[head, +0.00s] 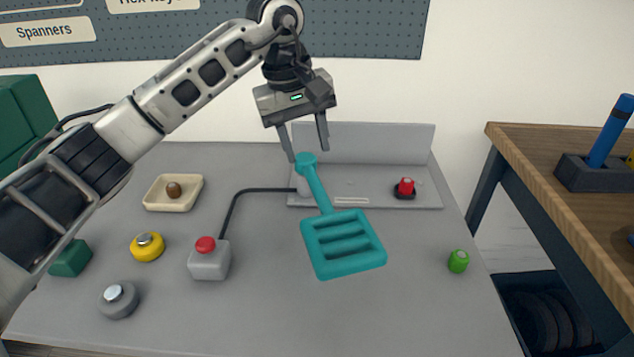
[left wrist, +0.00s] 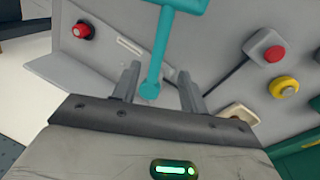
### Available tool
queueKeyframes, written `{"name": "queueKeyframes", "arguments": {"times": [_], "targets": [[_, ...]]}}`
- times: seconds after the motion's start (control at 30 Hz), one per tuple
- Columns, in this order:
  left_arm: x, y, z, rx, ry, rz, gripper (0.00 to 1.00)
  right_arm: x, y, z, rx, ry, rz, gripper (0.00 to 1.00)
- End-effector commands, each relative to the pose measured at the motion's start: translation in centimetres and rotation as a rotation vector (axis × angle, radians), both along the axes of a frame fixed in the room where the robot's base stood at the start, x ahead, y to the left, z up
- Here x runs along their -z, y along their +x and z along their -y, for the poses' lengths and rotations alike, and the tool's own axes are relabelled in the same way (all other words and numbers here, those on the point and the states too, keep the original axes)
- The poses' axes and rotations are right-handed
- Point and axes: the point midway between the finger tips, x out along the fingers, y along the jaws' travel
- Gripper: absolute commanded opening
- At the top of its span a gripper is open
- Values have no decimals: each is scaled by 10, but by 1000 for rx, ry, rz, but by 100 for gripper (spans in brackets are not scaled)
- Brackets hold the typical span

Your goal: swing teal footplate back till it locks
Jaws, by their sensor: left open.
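The teal footplate (head: 343,243) shows in the head view as a slotted plate on a long arm with a round knob end. Its arm (head: 317,188) runs from the plate up and left to the knob, in front of a grey L-shaped bracket (head: 375,146). My left gripper (head: 308,152) points down at the knob end with its two fingers apart. In the left wrist view the teal arm (left wrist: 157,52) ends between the open fingertips (left wrist: 161,85). I cannot tell whether a finger touches it. My right gripper is in neither view.
A red knob (head: 406,187) sits on the bracket's base at right. A grey box with a red button (head: 208,260) is cabled to the bracket. A yellow button (head: 147,247), a grey button (head: 118,299) and a green cylinder (head: 458,261) stand on the table. The front middle is clear.

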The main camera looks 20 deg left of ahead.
Motion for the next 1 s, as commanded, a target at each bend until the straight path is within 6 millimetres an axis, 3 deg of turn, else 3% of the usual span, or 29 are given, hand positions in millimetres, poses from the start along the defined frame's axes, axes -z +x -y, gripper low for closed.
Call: {"name": "queueKeyframes", "arguments": {"times": [0.2,0.4,0.6,0.87,1.0], "targets": [[48,4,9,2,-3,-4,43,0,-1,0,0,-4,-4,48],[78,8,14,1,-4,-2,43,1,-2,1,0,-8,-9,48],[90,10,16,0,-4,0,43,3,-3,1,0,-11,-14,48],[92,10,16,0,-3,1,43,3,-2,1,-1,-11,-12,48],[91,10,16,0,-3,1,10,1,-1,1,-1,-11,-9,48]]}}
